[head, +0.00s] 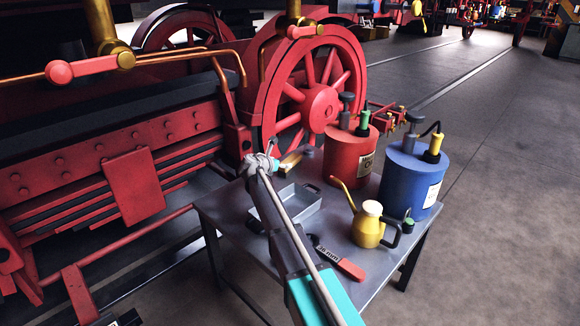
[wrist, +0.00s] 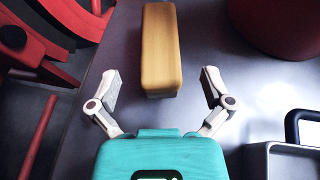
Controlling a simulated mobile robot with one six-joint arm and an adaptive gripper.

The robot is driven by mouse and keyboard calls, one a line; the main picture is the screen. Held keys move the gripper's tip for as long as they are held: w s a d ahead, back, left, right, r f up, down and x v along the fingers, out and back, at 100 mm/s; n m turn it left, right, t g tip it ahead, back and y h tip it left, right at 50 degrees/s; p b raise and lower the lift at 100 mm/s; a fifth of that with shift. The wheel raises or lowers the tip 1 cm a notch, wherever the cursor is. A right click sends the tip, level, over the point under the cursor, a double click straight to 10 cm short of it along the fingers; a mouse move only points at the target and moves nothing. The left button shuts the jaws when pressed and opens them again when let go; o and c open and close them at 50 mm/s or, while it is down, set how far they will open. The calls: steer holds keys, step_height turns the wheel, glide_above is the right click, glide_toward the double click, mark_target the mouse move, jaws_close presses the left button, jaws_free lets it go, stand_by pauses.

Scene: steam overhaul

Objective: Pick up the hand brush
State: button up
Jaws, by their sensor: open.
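The hand brush (wrist: 161,48) shows in the wrist view as a long wooden block on the grey table, its near end almost level with my fingertips. In the head view a small tan part of the brush (head: 291,161) shows at the table's far end, beside my gripper (head: 271,152). In the wrist view my gripper (wrist: 161,82) is open and empty, with one finger to each side of the brush's line and gaps on both sides. The brush's bristles are not visible. I cannot tell how high my fingers are above it.
A grey metal tray (head: 300,208) with a handle is near my gripper. A red canister (head: 347,160), a blue canister (head: 408,180), a yellow oil can (head: 367,226) and a red-handled tool (head: 340,260) stand or lie on the table (head: 262,248). The red locomotive (head: 185,140) is close on the left.

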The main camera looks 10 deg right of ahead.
mark_target(287, 162)
steer(key=b+x, duration=0.2)
steer(key=x, duration=0.2)
steer(key=shift+a+f, duration=0.1)
steer(key=shift+f, duration=0.15)
steer(key=shift+w+d+f, duration=0.15)
steer(key=shift+w+d, duration=0.25)
steer(key=shift+w, duration=0.05)
steer(key=c, duration=1.3)
